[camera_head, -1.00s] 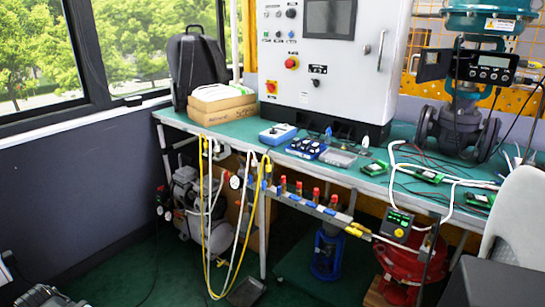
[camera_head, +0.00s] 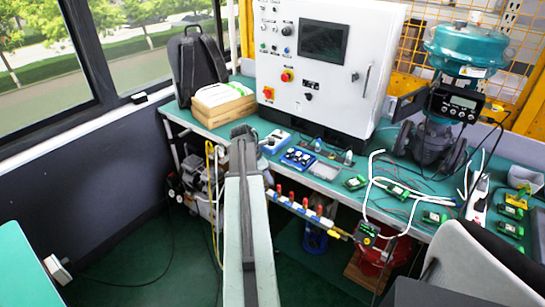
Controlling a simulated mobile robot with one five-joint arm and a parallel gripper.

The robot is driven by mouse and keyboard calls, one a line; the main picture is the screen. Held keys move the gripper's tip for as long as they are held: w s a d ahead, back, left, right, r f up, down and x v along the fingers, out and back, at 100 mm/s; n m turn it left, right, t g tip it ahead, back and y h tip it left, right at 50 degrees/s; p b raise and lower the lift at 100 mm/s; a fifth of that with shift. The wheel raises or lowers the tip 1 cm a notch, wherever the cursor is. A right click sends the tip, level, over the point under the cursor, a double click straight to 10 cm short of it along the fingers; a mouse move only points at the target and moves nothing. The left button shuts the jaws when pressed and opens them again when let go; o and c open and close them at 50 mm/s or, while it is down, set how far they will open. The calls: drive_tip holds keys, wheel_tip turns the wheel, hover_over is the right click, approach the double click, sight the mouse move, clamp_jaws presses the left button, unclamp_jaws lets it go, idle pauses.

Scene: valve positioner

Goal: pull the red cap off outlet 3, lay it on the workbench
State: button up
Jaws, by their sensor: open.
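Several red caps stand in a row on the outlet rail (camera_head: 311,216) below the bench's front edge, one of them this red cap (camera_head: 305,204). No outlet numbers can be read, so I cannot tell which is outlet 3. The green workbench (camera_head: 208,131) runs across the middle. My arm rises from the bottom centre, and my gripper (camera_head: 243,132) is at its dark far end, small and unclear. It appears left of the rail, in front of the bench edge, apart from the caps. The arm hides the rail's left end and part of the bench edge.
A teal valve (camera_head: 467,48) stands at the right. A grey chair (camera_head: 470,265) is at lower right.

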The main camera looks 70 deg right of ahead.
sight(279, 185)
drive_tip(key=s+d+f+b, duration=0.1)
drive_tip(key=f+b, duration=0.1)
drive_tip(key=s+d+f+b, duration=0.1)
drive_tip(key=f+b, duration=0.1)
drive_tip(key=b, duration=0.1)
drive_tip(key=s+d+f+b, duration=0.1)
drive_tip(key=f+b, duration=0.1)
drive_tip(key=shift+s+d+f, duration=0.3)
drive_tip(key=shift+s, duration=0.05)
drive_tip(key=shift+r, duration=0.1)
clamp_jaws()
idle(1.5)
